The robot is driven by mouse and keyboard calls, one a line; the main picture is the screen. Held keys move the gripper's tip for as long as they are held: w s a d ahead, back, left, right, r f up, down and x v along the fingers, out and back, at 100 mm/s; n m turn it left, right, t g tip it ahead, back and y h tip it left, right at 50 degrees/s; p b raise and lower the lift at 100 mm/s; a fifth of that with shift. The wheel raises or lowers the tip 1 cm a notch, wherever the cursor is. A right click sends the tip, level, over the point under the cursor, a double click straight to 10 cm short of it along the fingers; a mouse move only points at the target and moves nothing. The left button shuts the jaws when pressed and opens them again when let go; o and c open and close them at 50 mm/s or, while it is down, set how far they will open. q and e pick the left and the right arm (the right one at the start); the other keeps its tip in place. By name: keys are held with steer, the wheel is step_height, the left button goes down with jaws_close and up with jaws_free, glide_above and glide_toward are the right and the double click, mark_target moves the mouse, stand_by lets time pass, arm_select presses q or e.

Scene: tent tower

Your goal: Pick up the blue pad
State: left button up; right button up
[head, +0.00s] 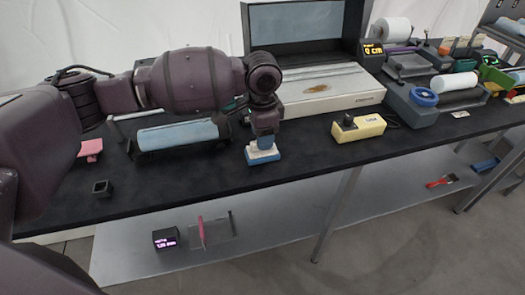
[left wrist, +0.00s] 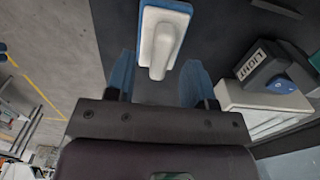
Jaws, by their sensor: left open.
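The blue pad (head: 262,157) is a small blue block with a white layer and a white raised handle, on the black table near its front edge. In the left wrist view the pad (left wrist: 178,8) lies beyond my fingertips, its handle (left wrist: 164,45) pointing back toward the jaws. My left gripper (head: 265,140) is right above the pad in the head view and hides part of its top. In the left wrist view the gripper (left wrist: 158,68) is open, and the handle's near end shows between its blue fingertips. I cannot tell whether they touch it. My right gripper is not in view.
A blue roll in a black tray (head: 178,136) lies left of the pad. A pale yellow box with a black knob (head: 358,128) stands to the right, and a large white box (head: 325,92) behind. A small black cup (head: 102,188) sits at the left.

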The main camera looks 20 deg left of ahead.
arm_select(q)
step_height(320, 180, down, 2)
steer(key=shift+f, duration=0.45)
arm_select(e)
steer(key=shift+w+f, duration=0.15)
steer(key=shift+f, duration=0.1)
arm_select(q)
jaws_close()
steer(key=shift+r, duration=0.1)
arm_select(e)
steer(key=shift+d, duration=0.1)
